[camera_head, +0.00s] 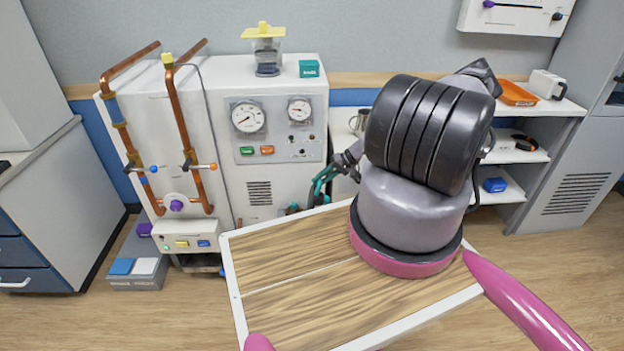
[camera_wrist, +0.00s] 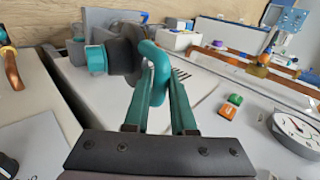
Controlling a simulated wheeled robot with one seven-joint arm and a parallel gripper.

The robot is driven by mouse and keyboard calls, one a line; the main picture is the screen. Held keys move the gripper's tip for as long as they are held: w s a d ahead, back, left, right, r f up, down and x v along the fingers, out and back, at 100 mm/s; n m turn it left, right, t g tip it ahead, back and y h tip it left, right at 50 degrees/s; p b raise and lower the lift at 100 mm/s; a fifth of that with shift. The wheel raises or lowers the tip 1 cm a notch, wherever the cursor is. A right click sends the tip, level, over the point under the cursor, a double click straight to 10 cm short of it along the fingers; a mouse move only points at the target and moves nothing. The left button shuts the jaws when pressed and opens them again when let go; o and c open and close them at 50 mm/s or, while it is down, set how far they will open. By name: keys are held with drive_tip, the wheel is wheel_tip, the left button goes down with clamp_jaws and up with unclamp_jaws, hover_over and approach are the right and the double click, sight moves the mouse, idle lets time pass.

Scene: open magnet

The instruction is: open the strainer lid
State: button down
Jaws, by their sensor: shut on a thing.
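My gripper (camera_wrist: 158,62) has teal fingers. The fingers hide part of the lid, and the exact contact cannot be made out. In the head view my gripper (camera_head: 322,182) is at the lower right side of the white machine (camera_head: 284,85). A small teal piece (camera_head: 293,208) shows just left of the fingers; my arm and tray hide most of this spot.
The machine's front carries gauges (camera_head: 248,117) and buttons (camera_head: 247,151). Copper pipes (camera_head: 180,130) with valves stand at its left. A clear container with a yellow lid (camera_head: 267,50) stands on top. White shelves (camera_head: 520,150) are at the right. Open floor lies in front.

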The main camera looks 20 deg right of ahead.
drive_tip(key=shift+s+d+f, duration=0.4)
drive_tip(key=shift+d+f, duration=0.05)
drive_tip(key=shift+d, duration=0.05)
drive_tip(key=c, duration=0.8)
unclamp_jaws()
drive_tip(key=shift+a, duration=0.1)
drive_tip(key=shift+o, duration=0.2)
drive_tip(key=shift+w, duration=0.1)
drive_tip(key=shift+r, duration=0.1)
drive_tip(key=shift+d+r, duration=0.2)
drive_tip(key=shift+d, duration=0.15)
drive_tip(key=v, duration=1)
